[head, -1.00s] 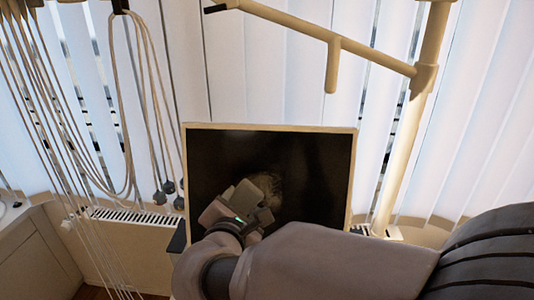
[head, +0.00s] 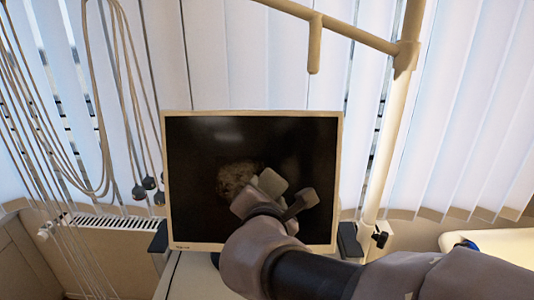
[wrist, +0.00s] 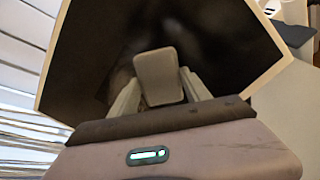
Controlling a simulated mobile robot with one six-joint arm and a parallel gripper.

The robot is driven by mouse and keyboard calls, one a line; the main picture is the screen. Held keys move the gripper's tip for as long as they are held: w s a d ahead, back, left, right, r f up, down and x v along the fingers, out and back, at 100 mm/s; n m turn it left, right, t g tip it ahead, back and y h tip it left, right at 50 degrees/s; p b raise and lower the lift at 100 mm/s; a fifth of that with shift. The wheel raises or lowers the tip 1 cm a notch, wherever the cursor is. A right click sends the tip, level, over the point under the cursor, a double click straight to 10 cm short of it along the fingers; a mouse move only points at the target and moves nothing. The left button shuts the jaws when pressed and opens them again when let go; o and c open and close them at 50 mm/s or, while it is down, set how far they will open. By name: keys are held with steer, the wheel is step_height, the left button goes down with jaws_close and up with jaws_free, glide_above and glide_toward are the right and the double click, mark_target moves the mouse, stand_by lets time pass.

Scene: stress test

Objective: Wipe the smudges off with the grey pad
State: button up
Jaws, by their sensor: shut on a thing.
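A dark screen in a pale frame (head: 190,150) stands upright ahead and fills much of the wrist view (wrist: 220,45). A pale, mottled smudge (head: 232,177) shows left of the middle of the screen in the head view. My gripper (head: 277,190) is in front of the screen, just right of the smudge, and hides part of the glass. In the wrist view its fingers are shut on the grey pad (wrist: 159,76), which faces the screen. I cannot tell whether the pad touches the glass. A faint lighter haze shows left of the pad in the wrist view.
A cream pole (head: 393,135) with a side arm stands right of the screen. Several cables (head: 110,110) hang at the left. A radiator (head: 105,222) and white blinds (head: 235,60) are behind. A pale surface (head: 490,245) is at the right.

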steer(key=shift+d, duration=0.2)
steer(key=shift+s+a, duration=0.1)
steer(key=shift+a, duration=2)
steer(key=shift+a, duration=3.5)
steer(key=shift+w+r+p, duration=0.3)
steer(key=shift+r+p, duration=0.25)
steer(key=shift+r, duration=0.25)
steer(key=shift+w+r+p, duration=0.25)
steer(key=shift+r+p, duration=0.25)
steer(key=shift+r, duration=0.25)
steer(key=shift+d+f+b, duration=0.2)
steer(key=shift+d+b, duration=0.3)
steer(key=shift+d, duration=0.05)
steer(key=shift+d+b, duration=1.95)
steer(key=shift+d, duration=3.15)
steer(key=shift+s+a+r, duration=0.1)
steer(key=shift+a, duration=5.65)
steer(key=shift+d, duration=0.15)
steer(key=p+v, duration=0.1)
steer(key=v, duration=0.5)
